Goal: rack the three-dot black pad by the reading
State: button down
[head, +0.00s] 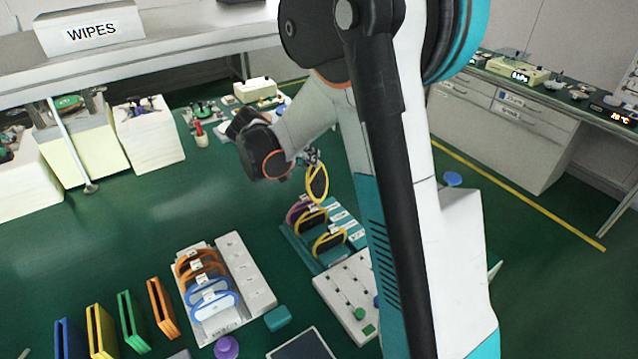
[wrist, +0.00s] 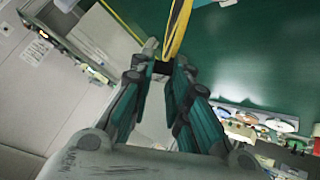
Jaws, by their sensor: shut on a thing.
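My gripper (head: 311,160) is shut on a yellow-rimmed pad (head: 317,186). It holds the pad upright above the far end of the teal rack (head: 292,240). In the wrist view the fingertips (wrist: 165,66) close on the pad's yellow edge (wrist: 178,28), seen nearly edge-on. The held pad's face and any dots are too small to read. The teal rack holds a purple-rimmed pad (head: 296,208) and black pads with yellow rims (head: 329,242). Displays with readings stand on the right bench: a cream box (head: 517,73) and a dark one (head: 614,114) reading about 20 °C.
A white rack (head: 246,272) holds orange and blue pads. Blue, yellow, green and orange slabs (head: 161,306) stand at front left. A white panel with green sliders (head: 345,290) is beside the teal rack. A WIPES box (head: 90,30) sits on the back shelf.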

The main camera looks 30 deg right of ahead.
jog(key=s+a+f+m+g+b, duration=0.1)
jog(key=s+f+m, duration=0.3)
jog(key=s+m, duration=0.4)
jog(key=shift+a+m+g, duration=0.15)
jog(key=shift+m+g, duration=0.25)
jog(key=shift+g, duration=0.2)
jog(key=shift+f+b, duration=2.5)
jog(key=shift+f, duration=0.4)
jog(key=shift+f+b, duration=2.3)
jog(key=shift+f, duration=0.3)
jog(key=c, duration=1.4)
grip_release()
jog(key=shift+c, duration=0.2)
